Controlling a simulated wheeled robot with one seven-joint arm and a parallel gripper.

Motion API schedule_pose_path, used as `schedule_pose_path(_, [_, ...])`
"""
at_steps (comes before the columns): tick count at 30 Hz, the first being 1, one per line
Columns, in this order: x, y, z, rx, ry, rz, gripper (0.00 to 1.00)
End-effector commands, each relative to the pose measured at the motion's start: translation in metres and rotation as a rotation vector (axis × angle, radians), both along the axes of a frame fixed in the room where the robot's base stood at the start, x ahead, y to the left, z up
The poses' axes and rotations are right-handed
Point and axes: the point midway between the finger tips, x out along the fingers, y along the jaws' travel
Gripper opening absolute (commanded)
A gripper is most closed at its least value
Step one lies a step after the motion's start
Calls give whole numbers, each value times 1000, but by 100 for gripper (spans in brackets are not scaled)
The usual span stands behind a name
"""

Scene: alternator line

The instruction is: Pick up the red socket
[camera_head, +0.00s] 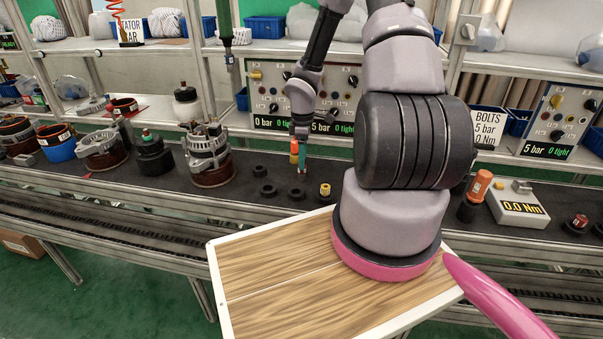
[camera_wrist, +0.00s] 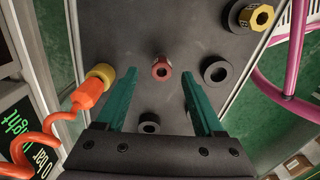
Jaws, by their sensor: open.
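The red socket (camera_wrist: 161,69) stands on the dark mat in the wrist view, with a round hole in its top. My gripper (camera_wrist: 159,76) is open, with one green finger on either side of the socket and a visible gap to each. The fingertips appear above or around it; I cannot tell the exact height. In the head view, my gripper (camera_head: 302,172) points down over the dark bench top, and the red socket is hidden or too small to tell there.
A black ring (camera_wrist: 217,70) lies right of the socket, and a black socket (camera_wrist: 149,122) lies below it. A yellow socket (camera_wrist: 262,17) in a black ring is at upper right. An orange coiled tool (camera_wrist: 88,93) stands close to the left finger. A wooden tray (camera_head: 270,290) is in front.

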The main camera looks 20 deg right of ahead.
Motion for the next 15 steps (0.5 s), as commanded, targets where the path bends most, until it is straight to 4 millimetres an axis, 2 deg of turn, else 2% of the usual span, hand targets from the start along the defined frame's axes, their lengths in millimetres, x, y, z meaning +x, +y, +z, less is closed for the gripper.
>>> schedule_pose_path(9, [-2, 4, -44, 1, 3, 1, 70])
schedule_pose_path(15, [-1, 3, -48, 0, 0, -1, 70])
